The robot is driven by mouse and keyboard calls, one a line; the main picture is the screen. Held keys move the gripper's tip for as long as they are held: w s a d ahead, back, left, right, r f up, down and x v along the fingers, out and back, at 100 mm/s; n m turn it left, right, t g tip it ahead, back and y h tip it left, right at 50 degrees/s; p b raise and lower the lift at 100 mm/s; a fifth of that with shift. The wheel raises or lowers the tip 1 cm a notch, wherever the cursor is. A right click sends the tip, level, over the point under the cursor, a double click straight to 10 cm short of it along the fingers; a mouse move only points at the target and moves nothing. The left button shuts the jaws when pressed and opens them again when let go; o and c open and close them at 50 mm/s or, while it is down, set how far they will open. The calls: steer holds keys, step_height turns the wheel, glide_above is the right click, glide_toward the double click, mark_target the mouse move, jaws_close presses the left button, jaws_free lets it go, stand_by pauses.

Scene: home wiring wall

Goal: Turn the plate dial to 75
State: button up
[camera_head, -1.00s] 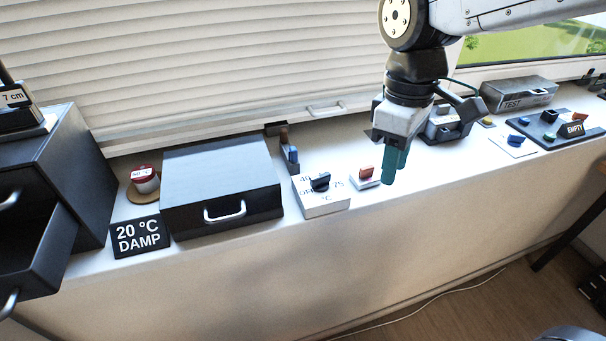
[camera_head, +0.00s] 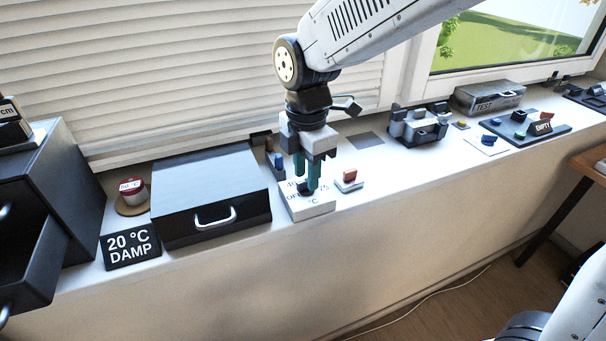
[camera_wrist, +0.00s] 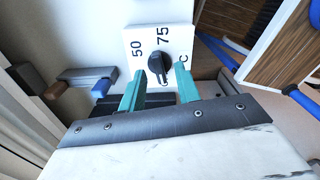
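The plate dial is a white block (camera_head: 318,210) with printed marks and a black knob, on the sill in front of my gripper. The wrist view shows its white face (camera_wrist: 137,30) with 50, 75 and a C in sight, and the black knob (camera_wrist: 157,64). My gripper (camera_head: 307,190) points down over the block, its teal fingers partly hiding the knob and marks in the head view. In the wrist view the fingers (camera_wrist: 160,70) are apart, one on each side of the knob, with gaps showing. I cannot tell which mark the knob points to.
A black drawer box (camera_head: 210,190) stands to the left of the dial, with a 20 °C DAMP sign (camera_head: 131,246) farther left. A small red rocker switch (camera_head: 349,177) sits close on the right. A blue-handled lever (camera_head: 279,163) is behind.

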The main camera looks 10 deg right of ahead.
steer(key=shift+f, duration=0.65)
